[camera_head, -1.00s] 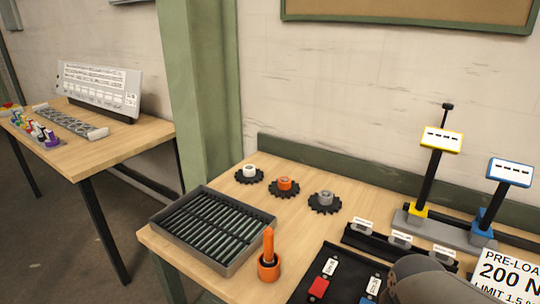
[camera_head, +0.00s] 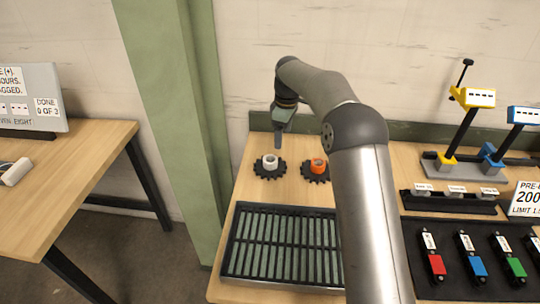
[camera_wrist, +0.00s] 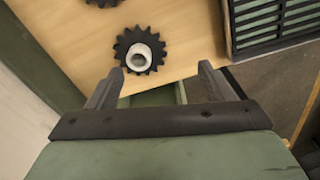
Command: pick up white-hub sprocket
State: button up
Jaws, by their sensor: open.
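The white-hub sprocket (camera_head: 270,166) lies flat on the wooden table, a black toothed disc with a white raised hub. It is the leftmost sprocket in the head view. My gripper (camera_head: 278,143) is just above and behind it there, pointing down. In the wrist view, the white-hub sprocket (camera_wrist: 140,50) lies beyond the fingertips, left of the middle between them. My gripper (camera_wrist: 162,69) is open there, with nothing between the fingers. The sprocket is not touched in the wrist view.
An orange-hub sprocket (camera_head: 317,169) sits close on the right. A slatted dark tray (camera_head: 228,255) stands in front. Part of another black sprocket (camera_wrist: 102,2) shows in the wrist view. Labelled stands, coloured tags and a green pillar (camera_head: 165,110) surround the area. My arm hides the table's middle.

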aim_at(270, 159)
jog(key=w+a+f+n, duration=0.1)
jog(key=w+f, duration=0.1)
jog(key=f, duration=0.2)
jog(key=w+a+f+n, duration=0.1)
jog(key=w+f+n, duration=0.1)
jog(key=f, duration=0.3)
jog(key=w+a+f+n+p, duration=0.1)
jog(key=w+a+f+n, duration=0.1)
jog(key=w+f, duration=0.1)
jog(key=shift+f+y, duration=0.4)
jog(key=shift+f, duration=0.25)
jog(key=f+b, duration=0.2)
jog(key=f, duration=0.1)
jog(key=f+b, duration=0.1)
jog(key=b, duration=0.1)
jog(key=shift+s+a+f, duration=0.1)
jog(key=shift+a+f, duration=0.15)
jog(key=shift+f, duration=0.1)
grip_shut()
jog(key=shift+r, duration=0.2)
